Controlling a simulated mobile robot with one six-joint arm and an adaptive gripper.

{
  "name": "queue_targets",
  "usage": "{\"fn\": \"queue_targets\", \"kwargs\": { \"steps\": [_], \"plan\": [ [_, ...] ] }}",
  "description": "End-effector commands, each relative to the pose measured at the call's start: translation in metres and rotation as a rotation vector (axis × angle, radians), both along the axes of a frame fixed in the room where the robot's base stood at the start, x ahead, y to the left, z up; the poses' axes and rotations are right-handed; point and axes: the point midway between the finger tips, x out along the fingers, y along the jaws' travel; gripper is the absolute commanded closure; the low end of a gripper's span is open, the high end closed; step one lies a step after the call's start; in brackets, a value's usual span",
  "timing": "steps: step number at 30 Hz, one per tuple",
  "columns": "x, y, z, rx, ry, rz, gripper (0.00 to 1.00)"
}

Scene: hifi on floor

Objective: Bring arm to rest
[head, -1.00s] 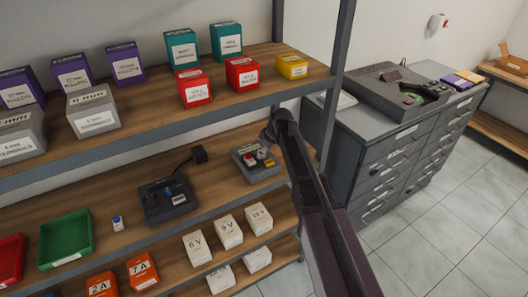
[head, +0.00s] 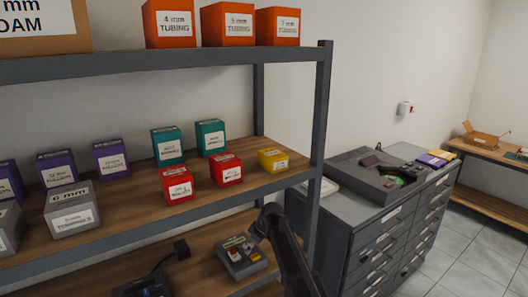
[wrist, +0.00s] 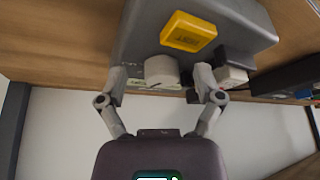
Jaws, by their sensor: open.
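The yellow button (wrist: 188,31) lies beyond the knob, and a white part (wrist: 233,76) is beside the right finger. My arm comes up from the lower edge in the head view.
A shelf board (head: 130,222) with several small boxes is above the control box. A grey shelf post (head: 319,145) stands close right of my arm. A black device (head: 150,288) sits left of the box. A grey drawer cabinet (head: 400,235) is to the right.

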Motion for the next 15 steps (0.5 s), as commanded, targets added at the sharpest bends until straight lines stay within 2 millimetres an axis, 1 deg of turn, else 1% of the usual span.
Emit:
{"fn": "queue_targets", "kwargs": {
  "steps": [1, 8, 11, 14, 15],
  "plan": [
    [-0.007, -0.006, 0.001, 0.011, 0.008, -0.029, 0.15],
    [-0.032, -0.035, 0.002, 0.034, 0.061, -0.178, 0.15],
    [-0.048, -0.051, 0.0, 0.021, 0.092, -0.247, 0.15],
    [-0.068, -0.07, -0.003, -0.005, 0.128, -0.323, 0.15],
    [-0.078, -0.079, -0.005, -0.018, 0.146, -0.361, 0.15]
  ]
}}
